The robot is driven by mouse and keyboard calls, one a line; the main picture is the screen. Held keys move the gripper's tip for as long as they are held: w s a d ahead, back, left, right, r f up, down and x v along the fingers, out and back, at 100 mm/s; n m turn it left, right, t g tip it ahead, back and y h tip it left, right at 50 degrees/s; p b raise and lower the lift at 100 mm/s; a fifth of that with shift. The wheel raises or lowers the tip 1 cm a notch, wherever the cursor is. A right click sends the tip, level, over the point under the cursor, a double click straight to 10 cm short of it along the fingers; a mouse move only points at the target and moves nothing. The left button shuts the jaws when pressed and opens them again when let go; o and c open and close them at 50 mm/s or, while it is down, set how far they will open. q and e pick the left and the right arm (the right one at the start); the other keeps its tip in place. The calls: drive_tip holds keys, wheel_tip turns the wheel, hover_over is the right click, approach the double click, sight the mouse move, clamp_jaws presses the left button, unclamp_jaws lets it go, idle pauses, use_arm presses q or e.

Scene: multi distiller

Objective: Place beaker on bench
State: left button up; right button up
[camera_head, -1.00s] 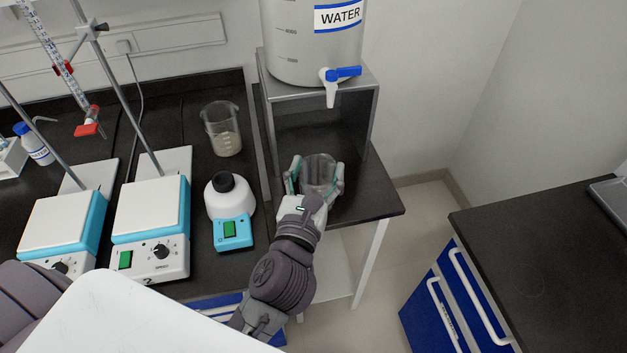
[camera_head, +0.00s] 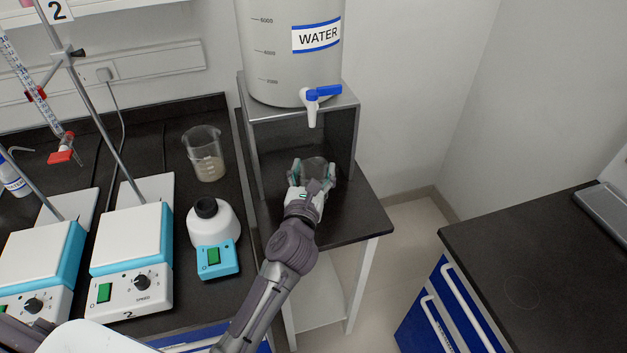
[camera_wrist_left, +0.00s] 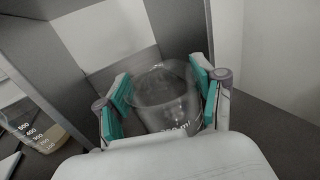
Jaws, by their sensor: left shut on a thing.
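A clear glass beaker (camera_head: 315,166) is held between the fingers of my left gripper (camera_head: 312,174), under the tap of the water tank and at the open front of the tank's grey stand. In the left wrist view the beaker (camera_wrist_left: 164,105) stands roughly upright between the teal pads of the left gripper (camera_wrist_left: 161,92). The gripper hides part of the beaker, and I cannot tell whether its base touches the black bench (camera_head: 352,213). My right gripper is not in view.
The water tank (camera_head: 290,65) with a blue-handled tap (camera_head: 318,95) sits on the grey stand (camera_head: 254,140). The bench's front right is bare.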

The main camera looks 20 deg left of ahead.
use_arm(q)
wheel_tip(320, 180, down, 3)
drive_tip(key=shift+r+b, duration=0.1)
drive_tip(key=shift+b, duration=0.2)
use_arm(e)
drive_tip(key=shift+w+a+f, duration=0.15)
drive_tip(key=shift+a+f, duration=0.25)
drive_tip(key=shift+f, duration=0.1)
use_arm(q)
drive_tip(key=shift+f, duration=0.2)
drive_tip(key=o, duration=1.5)
drive_tip(key=shift+o, duration=0.2)
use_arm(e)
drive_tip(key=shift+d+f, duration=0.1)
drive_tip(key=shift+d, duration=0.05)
use_arm(q)
drive_tip(key=shift+r, duration=0.15)
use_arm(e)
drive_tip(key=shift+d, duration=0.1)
